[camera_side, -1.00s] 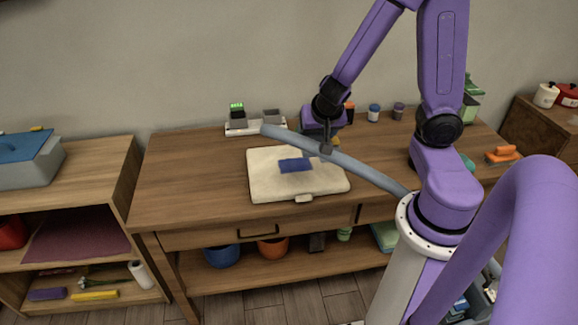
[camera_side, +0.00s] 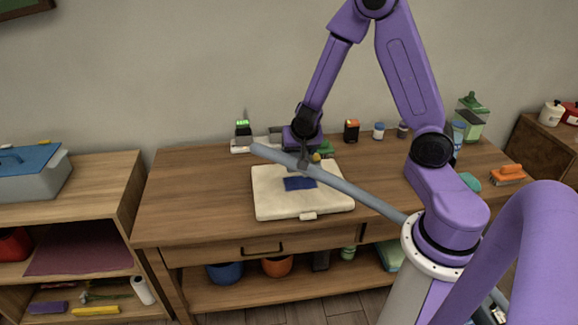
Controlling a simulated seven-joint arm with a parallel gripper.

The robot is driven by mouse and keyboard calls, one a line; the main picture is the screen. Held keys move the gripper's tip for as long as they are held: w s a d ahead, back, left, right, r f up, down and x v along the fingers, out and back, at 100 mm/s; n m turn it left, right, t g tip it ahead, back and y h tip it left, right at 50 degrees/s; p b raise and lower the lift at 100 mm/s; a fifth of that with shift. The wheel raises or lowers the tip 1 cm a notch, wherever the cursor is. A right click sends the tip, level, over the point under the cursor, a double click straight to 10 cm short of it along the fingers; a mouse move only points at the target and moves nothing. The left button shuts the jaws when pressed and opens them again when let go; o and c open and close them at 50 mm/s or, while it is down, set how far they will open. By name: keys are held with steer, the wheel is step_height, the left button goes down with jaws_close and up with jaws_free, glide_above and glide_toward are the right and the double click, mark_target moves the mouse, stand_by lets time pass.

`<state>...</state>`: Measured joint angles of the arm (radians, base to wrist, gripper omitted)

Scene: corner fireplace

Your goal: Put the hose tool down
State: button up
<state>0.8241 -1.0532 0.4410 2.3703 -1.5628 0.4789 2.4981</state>
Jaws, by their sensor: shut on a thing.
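The hose tool (camera_side: 352,190) is a long blue-grey tube. It slants from its upper left end, near the back of the desk, down to the right, where its lower end is hidden behind my arm's base. My gripper (camera_side: 305,162) is shut on it toward its upper left part. The tube crosses above a cream folded pad (camera_side: 275,205) with a dark blue patch (camera_side: 298,184) on the wooden desk (camera_side: 190,205). I cannot tell how high the tube is above the pad.
Small jars (camera_side: 378,130), an orange-topped box (camera_side: 351,130), a green bottle (camera_side: 472,118) and an orange brush (camera_side: 508,174) line the back and right. The desk's left part is clear.

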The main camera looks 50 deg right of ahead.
steer(key=shift+w+d+f, duration=0.2)
steer(key=shift+w+f, duration=0.5)
steer(key=shift+f, duration=0.7)
steer(key=shift+w+d+f, duration=0.15)
steer(key=shift+w+f, duration=0.55)
steer(key=shift+f, duration=0.65)
steer(key=shift+w+d+f, duration=0.2)
steer(key=shift+w+f, duration=0.5)
steer(key=shift+f, duration=0.7)
steer(key=shift+f, duration=0.15)
steer(key=o, duration=0.9)
